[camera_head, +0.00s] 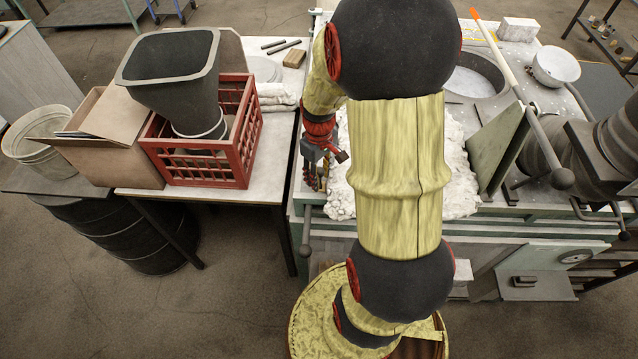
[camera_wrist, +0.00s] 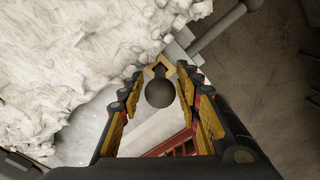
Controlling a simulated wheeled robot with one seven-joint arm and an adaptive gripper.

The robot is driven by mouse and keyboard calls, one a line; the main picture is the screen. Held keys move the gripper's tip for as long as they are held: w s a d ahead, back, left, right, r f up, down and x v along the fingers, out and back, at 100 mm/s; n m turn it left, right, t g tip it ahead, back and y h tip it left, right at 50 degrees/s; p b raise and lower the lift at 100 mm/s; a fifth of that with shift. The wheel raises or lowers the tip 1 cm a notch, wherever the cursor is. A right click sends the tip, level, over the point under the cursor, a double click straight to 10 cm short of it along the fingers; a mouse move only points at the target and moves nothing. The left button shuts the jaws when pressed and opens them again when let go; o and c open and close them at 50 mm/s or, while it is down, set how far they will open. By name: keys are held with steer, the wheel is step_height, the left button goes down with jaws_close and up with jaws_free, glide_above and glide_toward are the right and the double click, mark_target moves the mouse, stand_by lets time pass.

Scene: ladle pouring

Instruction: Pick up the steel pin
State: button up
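My gripper (camera_wrist: 162,92) is open, its yellow-padded fingers spread apart. In the head view my gripper (camera_head: 313,178) hangs over the left edge of the bench. In the wrist view a dark round knob (camera_wrist: 159,93) shows between the fingers, with a small brass-coloured piece (camera_wrist: 158,70) just behind it. I cannot tell whether this knob is the head of the steel pin. No clear gap or contact between knob and pads can be made out. In the head view this spot is hidden by my gripper.
White rubble (camera_head: 455,180) covers the bench beside my gripper. A grey lever with a ball end (camera_head: 305,250) sticks out at the bench's front left. A red crate (camera_head: 215,165) with a dark vessel (camera_head: 175,80) stands on the left table. Two dark rods (camera_head: 284,47) lie farther back there.

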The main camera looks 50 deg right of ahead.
steer(key=c, duration=0.3)
jaws_close()
stand_by(0.5)
